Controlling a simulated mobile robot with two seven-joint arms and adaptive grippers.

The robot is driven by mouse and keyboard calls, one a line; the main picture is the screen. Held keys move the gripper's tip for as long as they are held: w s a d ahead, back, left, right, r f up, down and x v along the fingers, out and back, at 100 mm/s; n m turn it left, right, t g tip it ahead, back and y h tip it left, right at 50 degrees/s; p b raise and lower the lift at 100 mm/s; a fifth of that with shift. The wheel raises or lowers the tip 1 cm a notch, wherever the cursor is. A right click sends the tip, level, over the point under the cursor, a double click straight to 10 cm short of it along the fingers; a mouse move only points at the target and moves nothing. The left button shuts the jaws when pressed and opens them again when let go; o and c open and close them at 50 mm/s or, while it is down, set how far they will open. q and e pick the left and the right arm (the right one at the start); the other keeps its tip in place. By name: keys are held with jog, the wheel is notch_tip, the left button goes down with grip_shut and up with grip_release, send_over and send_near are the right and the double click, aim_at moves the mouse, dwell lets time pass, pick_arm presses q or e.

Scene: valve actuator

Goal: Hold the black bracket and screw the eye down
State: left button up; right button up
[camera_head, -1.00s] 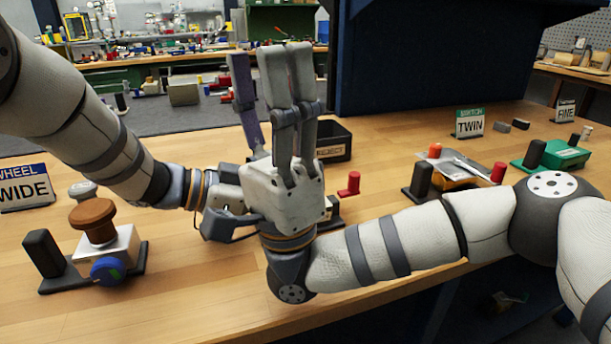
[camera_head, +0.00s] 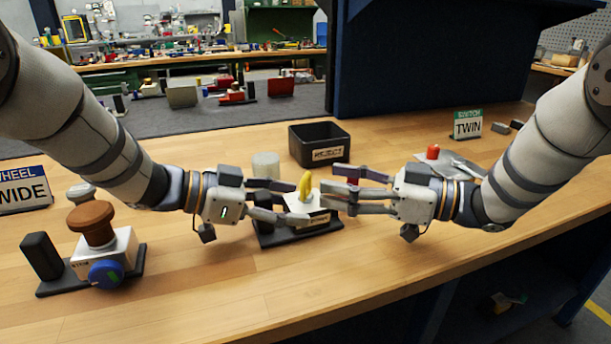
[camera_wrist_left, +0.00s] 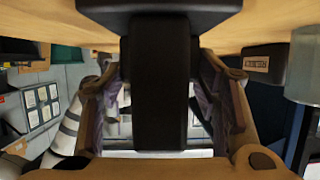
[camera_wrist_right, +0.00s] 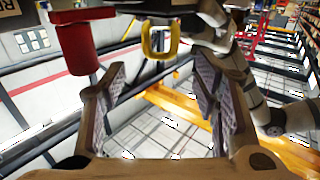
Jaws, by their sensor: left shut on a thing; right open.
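The yellow eye (camera_head: 305,186) stands upright on top of a small white block on a dark base (camera_head: 290,236). My left gripper (camera_head: 283,201) is at the block's left, shut on the black bracket (camera_wrist_left: 160,85), an upright post between its fingers in the left wrist view. In the head view the fingers mostly hide the bracket. My right gripper (camera_head: 330,189) is open and empty, its fingers pointing left, just right of the eye. The right wrist view shows the eye as a yellow loop (camera_wrist_right: 160,40) beyond the open fingers, apart from them.
A black REJECT bin (camera_head: 320,145) and a pale cylinder (camera_head: 265,165) stand behind the block. A red cylinder (camera_wrist_right: 78,45) is close to my right gripper. A unit with a brown knob (camera_head: 93,222) stands at left. A TWIN sign (camera_head: 467,125) stands at right. The front worktop is clear.

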aim_at(308, 177)
jog(key=x, duration=0.6)
jog(key=shift+a, duration=0.1)
jog(key=c, duration=1.2)
jog(key=shift+t, duration=0.3)
jog(key=m+t+h, duration=0.5)
jog(key=t, duration=0.1)
jog(key=shift+r+m+t, duration=0.1)
jog(key=shift+m+t, duration=0.3)
jog(key=shift+a+m+t+h, duration=0.1)
jog(key=shift+m+t+h, duration=0.8)
jog(key=shift+h, duration=0.5)
jog(key=shift+m+t+h, duration=0.7)
jog(key=shift+m+h, duration=0.4)
jog(key=shift+h, duration=0.3)
pick_arm(q)
jog(key=shift+f, duration=0.1)
pick_arm(e)
jog(key=shift+r, duration=0.1)
